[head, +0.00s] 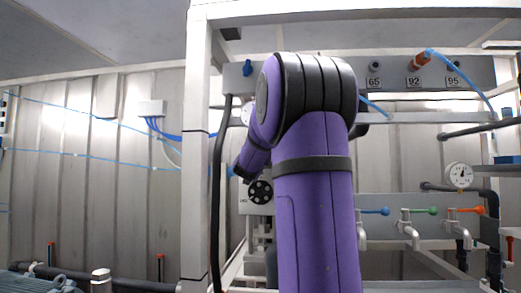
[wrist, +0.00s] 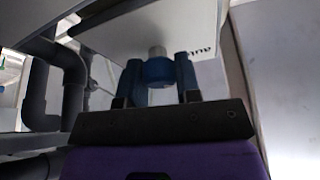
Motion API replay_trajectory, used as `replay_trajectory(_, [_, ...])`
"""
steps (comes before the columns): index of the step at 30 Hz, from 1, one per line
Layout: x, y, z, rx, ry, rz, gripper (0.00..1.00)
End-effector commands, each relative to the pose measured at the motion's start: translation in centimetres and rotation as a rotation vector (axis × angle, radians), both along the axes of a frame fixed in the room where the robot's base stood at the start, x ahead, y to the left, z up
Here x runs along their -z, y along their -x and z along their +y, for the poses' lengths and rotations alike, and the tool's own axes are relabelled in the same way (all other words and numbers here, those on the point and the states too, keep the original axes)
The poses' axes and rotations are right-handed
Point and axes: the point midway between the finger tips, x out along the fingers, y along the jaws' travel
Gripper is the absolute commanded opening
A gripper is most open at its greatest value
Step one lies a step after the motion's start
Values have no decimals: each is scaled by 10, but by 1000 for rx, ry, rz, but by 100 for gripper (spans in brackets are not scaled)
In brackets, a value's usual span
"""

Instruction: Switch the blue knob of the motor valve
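The motor valve is a pale grey box with a black handwheel (head: 260,191), partly hidden behind my arm in the head view. In the wrist view its pale housing (wrist: 195,38), with dark lettering, fills the upper middle. The blue knob (wrist: 160,72) sits on a short pale stem between the two dark blue fingers of my gripper (wrist: 160,75). The fingers are apart, one on each side of the knob, which nearly fills the gap; whether they press on it I cannot tell. In the head view my gripper (head: 238,171) is small and dark left of my purple arm, beside the valve.
A white frame post (head: 196,150) stands close left of the valve. A black cable (head: 219,190) hangs between them. Small taps with blue, green and orange handles (head: 433,210) and a gauge (head: 460,175) are at the right. Grey pipes (wrist: 60,85) lie left in the wrist view.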

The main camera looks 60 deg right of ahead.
Motion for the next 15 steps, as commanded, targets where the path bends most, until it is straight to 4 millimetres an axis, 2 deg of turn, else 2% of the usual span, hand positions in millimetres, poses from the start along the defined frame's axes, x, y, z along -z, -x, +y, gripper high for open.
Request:
replay_trajectory(8, [0, 0, 0, 0, -5, -9, 8])
replay_trajectory(15, [0, 0, 0, -1, -45, -84, 8])
